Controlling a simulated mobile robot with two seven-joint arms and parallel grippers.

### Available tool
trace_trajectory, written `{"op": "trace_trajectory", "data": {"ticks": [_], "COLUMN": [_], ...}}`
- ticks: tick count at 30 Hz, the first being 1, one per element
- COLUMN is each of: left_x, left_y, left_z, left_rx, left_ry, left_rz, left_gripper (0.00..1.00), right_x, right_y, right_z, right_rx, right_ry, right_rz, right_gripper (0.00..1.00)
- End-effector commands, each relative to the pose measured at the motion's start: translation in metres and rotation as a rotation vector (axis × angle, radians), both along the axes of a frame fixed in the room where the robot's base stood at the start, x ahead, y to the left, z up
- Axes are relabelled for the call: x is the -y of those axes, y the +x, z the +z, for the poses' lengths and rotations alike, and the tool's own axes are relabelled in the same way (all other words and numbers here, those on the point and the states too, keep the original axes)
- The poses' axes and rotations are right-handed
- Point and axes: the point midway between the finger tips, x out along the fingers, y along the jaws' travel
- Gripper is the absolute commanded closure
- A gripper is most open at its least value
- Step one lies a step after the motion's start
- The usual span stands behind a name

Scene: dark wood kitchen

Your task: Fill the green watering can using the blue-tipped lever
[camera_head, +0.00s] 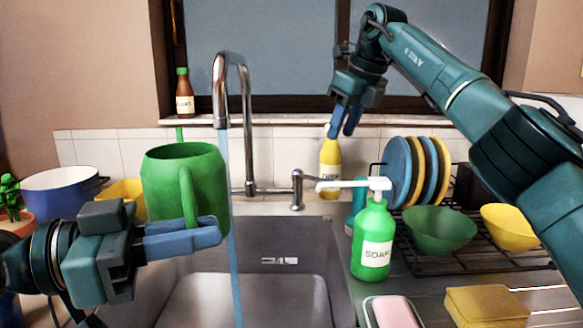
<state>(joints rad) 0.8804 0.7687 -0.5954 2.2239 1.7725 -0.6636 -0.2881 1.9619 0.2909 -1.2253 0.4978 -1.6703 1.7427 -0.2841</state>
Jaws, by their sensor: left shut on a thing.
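The green watering can (158,185) is upright above the left side of the sink. My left gripper (205,236) is shut on its handle. A blue water stream (233,265) falls from the chrome faucet (221,90) along the can's right edge. It runs on down into the sink, outside the can as far as I can see. The chrome lever (297,190) stands right of the faucet; a blue tip on it is not clear to me. My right gripper (345,122) is empty, fingers down and slightly apart, above and right of the lever.
A green soap bottle (373,240) with a white pump stands right of the sink (270,240), its nozzle close to the lever. A yellow bottle (330,165) is behind. A dish rack (440,265) with plates and bowls is at right, a blue pot (60,190) at left.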

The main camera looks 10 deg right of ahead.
Motion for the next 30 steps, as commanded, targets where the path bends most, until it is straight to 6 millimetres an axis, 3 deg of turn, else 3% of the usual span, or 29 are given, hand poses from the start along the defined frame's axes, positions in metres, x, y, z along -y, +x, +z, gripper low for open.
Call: {"op": "trace_trajectory", "data": {"ticks": [5,18,24,30], "left_x": [0.000,0.000,0.000,0.000], "left_y": [0.000,0.000,0.000,0.000], "left_z": [0.003,0.003,0.003,0.003], "left_rx": [0.008,0.008,0.008,0.008], "left_ry": [-0.004,-0.005,-0.005,-0.005], "left_rz": [0.001,0.002,0.002,0.002], "left_gripper": [1.00,1.00,1.00,1.00], "right_x": [-0.004,-0.020,-0.023,-0.024], "right_y": [0.006,0.033,0.038,0.039], "right_z": [-0.018,-0.093,-0.108,-0.110], "right_rx": [-0.003,-0.001,0.000,0.000], "right_ry": [-0.001,0.000,0.000,-0.001], "right_rz": [0.001,0.000,0.000,0.000], "right_gripper": [0.65,0.65,0.65,0.65]}}
